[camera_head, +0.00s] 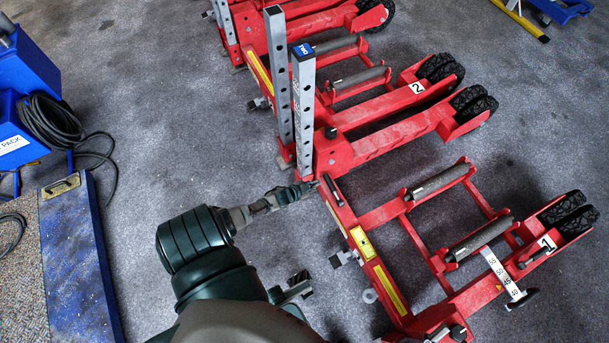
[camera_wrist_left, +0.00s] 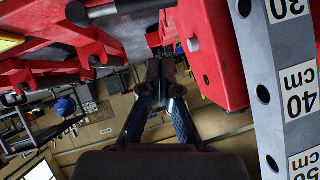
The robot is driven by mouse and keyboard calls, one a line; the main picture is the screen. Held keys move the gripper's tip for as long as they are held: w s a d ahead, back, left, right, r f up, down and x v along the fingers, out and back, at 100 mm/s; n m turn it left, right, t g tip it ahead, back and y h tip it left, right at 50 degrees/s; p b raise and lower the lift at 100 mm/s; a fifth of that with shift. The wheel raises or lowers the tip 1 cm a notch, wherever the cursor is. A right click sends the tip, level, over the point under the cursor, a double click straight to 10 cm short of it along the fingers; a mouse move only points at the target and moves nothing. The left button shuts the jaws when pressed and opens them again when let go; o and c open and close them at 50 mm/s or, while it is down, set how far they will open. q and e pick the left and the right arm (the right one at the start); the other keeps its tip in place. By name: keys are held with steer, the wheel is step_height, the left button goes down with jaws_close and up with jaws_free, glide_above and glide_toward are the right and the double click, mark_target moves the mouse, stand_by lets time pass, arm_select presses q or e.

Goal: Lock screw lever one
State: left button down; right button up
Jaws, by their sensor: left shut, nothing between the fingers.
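My left gripper (camera_head: 308,188) is shut and empty. Its tips are beside the foot of the near perforated upright (camera_head: 303,105), close to the corner of the red trolley jack marked 1 (camera_head: 395,217). A short dark bar (camera_head: 333,190) sits on that frame just right of the tips; I cannot tell whether they touch. A dark lever (camera_head: 533,257) lies by the number 1 label at the far right. A small screw clamp (camera_head: 342,258) sticks out from the frame's left side. In the left wrist view the closed fingers (camera_wrist_left: 160,72) point toward red metalwork. Which part is screw lever one is unclear. My right gripper is not seen.
A red jack marked 2 (camera_head: 410,118) stands behind. In the left wrist view a centimetre-marked post (camera_wrist_left: 285,75) is close on the right, and a red beam (camera_wrist_left: 212,60) is beside the fingers. A blue box with cable (camera_head: 25,130) stands left.

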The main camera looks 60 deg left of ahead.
arm_select(q)
steer(key=v, duration=0.1)
steer(key=p+v, duration=0.1)
steer(key=shift+s+a+r, duration=0.15)
steer(key=shift+s+a, duration=0.1)
steer(key=shift+s, duration=0.15)
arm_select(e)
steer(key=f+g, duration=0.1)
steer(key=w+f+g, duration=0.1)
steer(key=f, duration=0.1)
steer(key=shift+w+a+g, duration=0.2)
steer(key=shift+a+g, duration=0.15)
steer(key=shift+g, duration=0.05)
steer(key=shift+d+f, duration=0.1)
arm_select(q)
steer(key=shift+d, duration=0.1)
